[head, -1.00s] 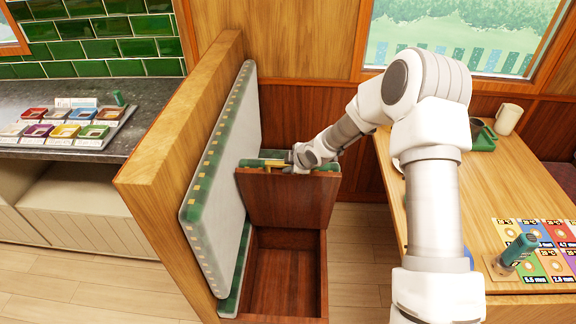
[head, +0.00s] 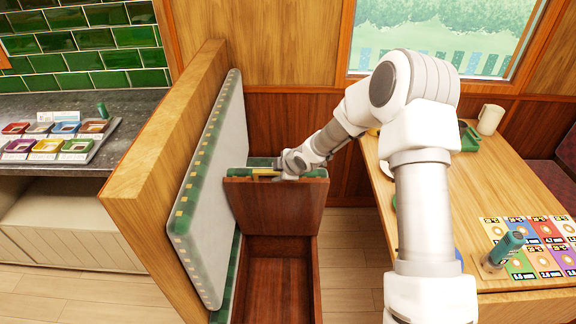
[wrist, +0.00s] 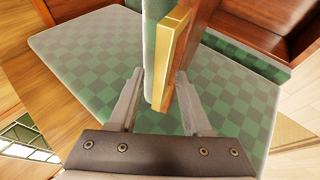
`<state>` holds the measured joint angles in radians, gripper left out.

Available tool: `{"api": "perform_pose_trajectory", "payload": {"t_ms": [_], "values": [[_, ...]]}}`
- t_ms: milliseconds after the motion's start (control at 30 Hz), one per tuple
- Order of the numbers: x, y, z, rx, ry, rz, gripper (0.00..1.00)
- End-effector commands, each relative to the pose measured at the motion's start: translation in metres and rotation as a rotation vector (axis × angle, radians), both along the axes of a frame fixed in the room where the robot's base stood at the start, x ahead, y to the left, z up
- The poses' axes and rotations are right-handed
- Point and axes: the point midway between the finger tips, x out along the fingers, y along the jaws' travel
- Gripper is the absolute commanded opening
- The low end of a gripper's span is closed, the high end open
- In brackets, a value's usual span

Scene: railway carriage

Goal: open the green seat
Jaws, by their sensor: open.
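The green seat's lid (head: 272,207) stands raised, close to upright, with its wooden underside facing the head camera. Its green padded side faces away, and a brass piece (head: 262,174) shows at its top edge. The wooden storage box (head: 272,280) below is uncovered, and no object shows in its visible part. My gripper (head: 287,166) is at the lid's top edge. In the wrist view my gripper (wrist: 161,74) is open, its fingers on either side of the lid's edge with the brass piece (wrist: 172,62). I cannot tell whether either finger touches it.
A tall padded backrest (head: 208,195) and wooden partition (head: 160,165) stand left of the lid. Bare floor lies between seat and table.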

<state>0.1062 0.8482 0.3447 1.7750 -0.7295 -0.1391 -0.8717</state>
Motion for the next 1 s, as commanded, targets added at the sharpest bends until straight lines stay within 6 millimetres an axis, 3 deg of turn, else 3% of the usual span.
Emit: {"api": "perform_pose_trajectory", "payload": {"t_ms": [600,800,1000], "values": [[-0.072,-0.048,0.098,-0.001,-0.001,-0.002,0.49],[-0.086,-0.056,0.116,-0.001,-0.001,0.0,0.49],[-0.092,-0.059,0.121,-0.001,0.0,0.001,0.49]]}}
